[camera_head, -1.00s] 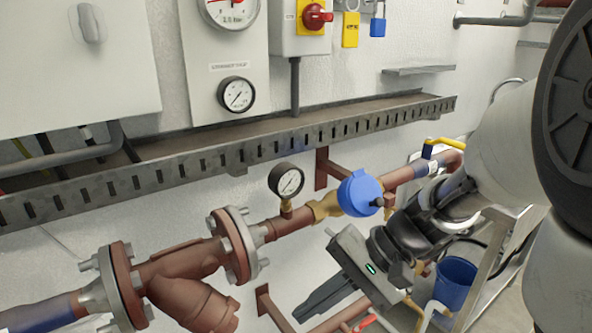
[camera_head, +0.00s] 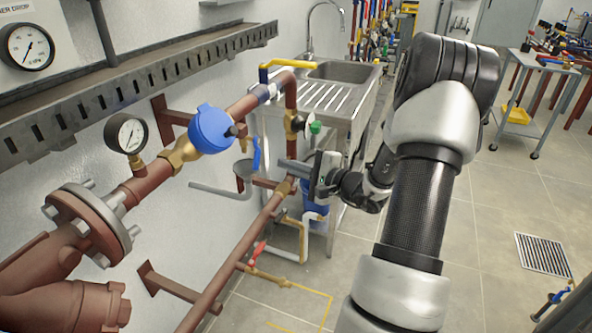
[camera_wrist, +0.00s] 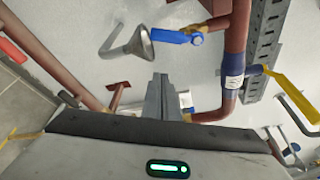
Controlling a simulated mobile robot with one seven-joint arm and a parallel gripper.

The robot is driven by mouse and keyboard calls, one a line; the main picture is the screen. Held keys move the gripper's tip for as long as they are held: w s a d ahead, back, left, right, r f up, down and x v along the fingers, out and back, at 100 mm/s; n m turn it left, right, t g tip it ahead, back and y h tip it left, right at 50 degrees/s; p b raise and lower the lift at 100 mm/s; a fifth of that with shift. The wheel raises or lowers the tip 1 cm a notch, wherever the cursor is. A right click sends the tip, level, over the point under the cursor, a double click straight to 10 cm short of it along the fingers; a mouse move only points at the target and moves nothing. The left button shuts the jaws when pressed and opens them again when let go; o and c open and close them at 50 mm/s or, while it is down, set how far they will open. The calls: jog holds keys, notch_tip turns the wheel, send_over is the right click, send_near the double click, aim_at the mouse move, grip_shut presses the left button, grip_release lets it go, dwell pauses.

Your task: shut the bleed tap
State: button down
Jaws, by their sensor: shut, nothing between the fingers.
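The bleed tap appears to be the small brass tap with a blue lever (camera_head: 256,153) on the pipe's branch. The lever points down beside a grey funnel (camera_head: 243,172). In the wrist view the blue lever (camera_wrist: 172,37) lies next to the funnel (camera_wrist: 130,44), across the picture. My gripper (camera_head: 284,166) is shut and empty, to the right of the lever in the head view. In the wrist view its closed fingers (camera_wrist: 160,82) point toward the lever, with a gap between them. I cannot tell the depth of that gap.
A yellow lever (camera_head: 264,72) sits on the main pipe above, also in the wrist view (camera_wrist: 285,92). A sink (camera_head: 335,78) stands behind.

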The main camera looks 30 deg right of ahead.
aim_at(257, 154)
jog(key=shift+w+a+r+b, duration=0.1)
jog(key=shift+w+a+r, duration=0.15)
jog(key=shift+a, duration=0.5)
jog(key=shift+w+a+r+b, duration=0.15)
jog(key=shift+w+a, duration=0.25)
jog(key=shift+a, duration=0.35)
jog(key=shift+w+a+r+b, duration=0.15)
jog(key=shift+w+a, duration=0.15)
jog(key=shift+a, duration=0.45)
